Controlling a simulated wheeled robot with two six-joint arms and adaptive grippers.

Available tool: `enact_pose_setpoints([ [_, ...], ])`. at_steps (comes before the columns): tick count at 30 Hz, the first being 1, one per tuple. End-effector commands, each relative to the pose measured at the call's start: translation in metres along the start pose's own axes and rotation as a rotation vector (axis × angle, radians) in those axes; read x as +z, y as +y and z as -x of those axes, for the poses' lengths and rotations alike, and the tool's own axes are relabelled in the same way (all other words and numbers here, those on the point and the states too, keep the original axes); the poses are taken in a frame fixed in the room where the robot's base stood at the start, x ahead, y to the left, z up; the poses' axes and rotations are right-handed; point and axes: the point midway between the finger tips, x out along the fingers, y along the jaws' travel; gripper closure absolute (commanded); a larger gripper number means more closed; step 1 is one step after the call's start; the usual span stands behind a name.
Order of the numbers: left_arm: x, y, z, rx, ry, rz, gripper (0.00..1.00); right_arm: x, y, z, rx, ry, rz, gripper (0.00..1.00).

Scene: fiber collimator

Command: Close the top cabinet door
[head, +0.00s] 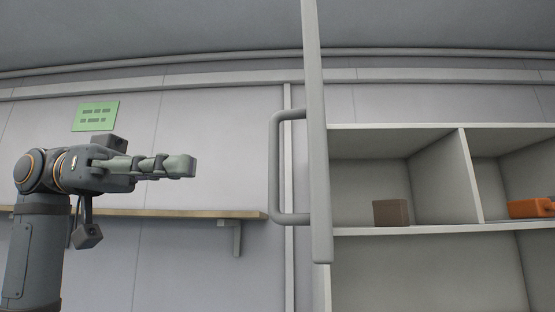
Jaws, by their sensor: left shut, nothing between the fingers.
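The top cabinet door (316,130) stands open, seen almost edge-on in the head view, sticking out from the left side of the cabinet (400,230). Its bar handle (274,165) is on the left face of the door. My left gripper (192,166) is at the left, shut and empty, pointing right toward the handle with a clear gap between them. It touches nothing. My right gripper is not in view.
Inside the cabinet are a brown box (391,213) and, past a divider (470,175), an orange object (530,208). A wooden wall shelf (180,213) runs below and behind my left gripper. A green sign (96,117) hangs on the wall.

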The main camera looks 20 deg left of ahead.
Motion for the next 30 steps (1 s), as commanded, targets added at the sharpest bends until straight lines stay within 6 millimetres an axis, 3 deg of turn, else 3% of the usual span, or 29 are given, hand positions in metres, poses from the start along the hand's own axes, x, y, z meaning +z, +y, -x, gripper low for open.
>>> enact_pose_setpoints([
  [15,-0.004,0.0,-0.106,0.003,0.001,0.0,1.0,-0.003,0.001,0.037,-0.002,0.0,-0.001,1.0],
  [21,-0.002,0.0,-0.126,0.001,0.001,0.001,1.0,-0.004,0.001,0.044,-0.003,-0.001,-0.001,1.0],
  [30,0.0,-0.001,-0.129,-0.001,0.002,0.0,1.0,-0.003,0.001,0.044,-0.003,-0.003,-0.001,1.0],
])
